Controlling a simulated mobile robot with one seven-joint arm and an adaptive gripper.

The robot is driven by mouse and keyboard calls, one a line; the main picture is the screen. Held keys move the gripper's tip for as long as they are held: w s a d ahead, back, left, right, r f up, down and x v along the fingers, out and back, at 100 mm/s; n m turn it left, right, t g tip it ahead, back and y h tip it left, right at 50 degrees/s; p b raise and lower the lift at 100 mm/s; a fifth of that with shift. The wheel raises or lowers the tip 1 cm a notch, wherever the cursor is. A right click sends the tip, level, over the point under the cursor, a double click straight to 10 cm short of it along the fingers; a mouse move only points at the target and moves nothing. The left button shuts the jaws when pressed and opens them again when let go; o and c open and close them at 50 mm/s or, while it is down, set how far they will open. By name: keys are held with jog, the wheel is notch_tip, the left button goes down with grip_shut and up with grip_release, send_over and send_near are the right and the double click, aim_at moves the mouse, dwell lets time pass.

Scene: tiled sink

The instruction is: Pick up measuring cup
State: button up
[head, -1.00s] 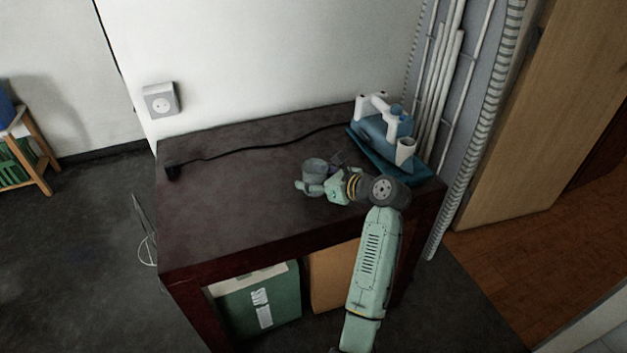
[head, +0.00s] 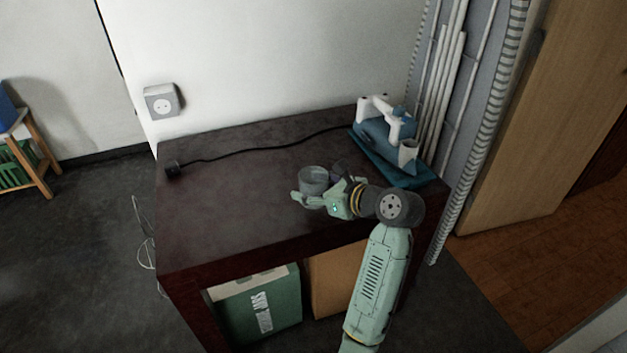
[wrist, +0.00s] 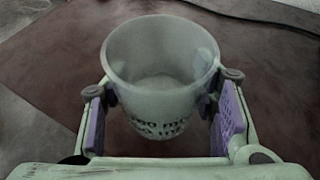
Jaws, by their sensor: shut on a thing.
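The measuring cup (head: 314,178) is a grey, translucent round cup with dark markings on its side. It is upright over the dark table (head: 230,220), right of the middle of its top. In the wrist view the cup (wrist: 160,85) sits between the two purple-padded fingers. My gripper (head: 318,190) is shut on the cup, one finger on each side of it; it also shows in the wrist view (wrist: 162,108). I cannot tell whether the cup's base touches the table.
A blue and white iron (head: 385,130) stands on a teal board (head: 408,172) at the table's back right. Its black cord (head: 250,148) runs along the back to a plug (head: 172,168). The table's left half is mostly clear. A green box (head: 262,308) is below.

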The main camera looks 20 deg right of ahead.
jog(key=s+a, duration=0.3)
jog(key=s, duration=0.4)
jog(key=shift+s+a+r+b, duration=0.35)
jog(key=shift+s+r, duration=0.05)
